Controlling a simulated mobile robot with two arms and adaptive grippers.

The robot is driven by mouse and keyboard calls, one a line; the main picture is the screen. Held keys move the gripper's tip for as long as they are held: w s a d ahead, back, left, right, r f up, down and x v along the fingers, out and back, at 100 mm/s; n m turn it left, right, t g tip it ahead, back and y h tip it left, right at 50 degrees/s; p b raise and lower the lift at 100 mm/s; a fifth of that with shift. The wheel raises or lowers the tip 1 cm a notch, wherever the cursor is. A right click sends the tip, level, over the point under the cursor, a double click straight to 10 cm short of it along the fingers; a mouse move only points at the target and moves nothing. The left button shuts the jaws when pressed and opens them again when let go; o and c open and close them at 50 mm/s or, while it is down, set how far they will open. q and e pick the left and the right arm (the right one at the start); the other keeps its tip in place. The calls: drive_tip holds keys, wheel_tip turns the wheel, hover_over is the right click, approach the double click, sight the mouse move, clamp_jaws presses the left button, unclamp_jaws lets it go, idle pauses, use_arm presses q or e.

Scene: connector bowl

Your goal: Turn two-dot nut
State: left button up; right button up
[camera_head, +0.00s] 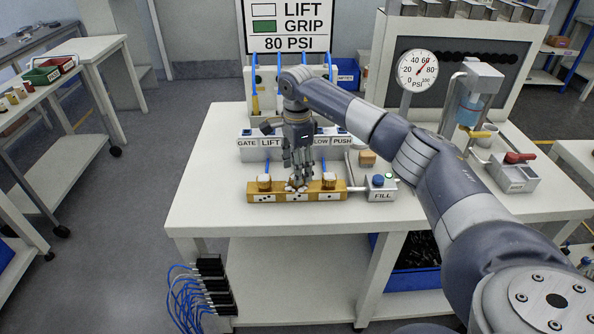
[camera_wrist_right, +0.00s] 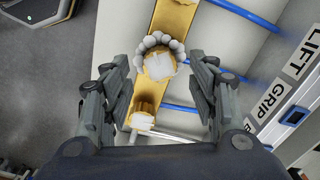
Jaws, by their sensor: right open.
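A long brass block (camera_head: 312,197) lies near the front middle of the table, with white dot labels on its front face. The label under the middle position appears to show two dots. The two-dot nut (camera_head: 293,188) sits there, pale and lumpy; it is partly hidden by my gripper. In the right wrist view the nut (camera_wrist_right: 159,64) has a ring of rounded white lobes around a pale centre. My right gripper (camera_head: 299,172) points down just over it, open. In the right wrist view its fingers (camera_wrist_right: 160,95) stand apart on both sides, empty. My left gripper is not in view.
Brass nuts stand on the block's left (camera_head: 264,183) and right (camera_head: 328,181) ends. A FILL box (camera_head: 381,187) is right of the block. A labelled panel (camera_head: 250,143) with blue hoses stands behind. A red-handled box (camera_head: 513,173) is farther right. Table space at left is clear.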

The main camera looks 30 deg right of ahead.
drive_tip(key=shift+f, duration=1.25)
drive_tip(key=c, duration=1.1)
drive_tip(key=shift+o, duration=0.2)
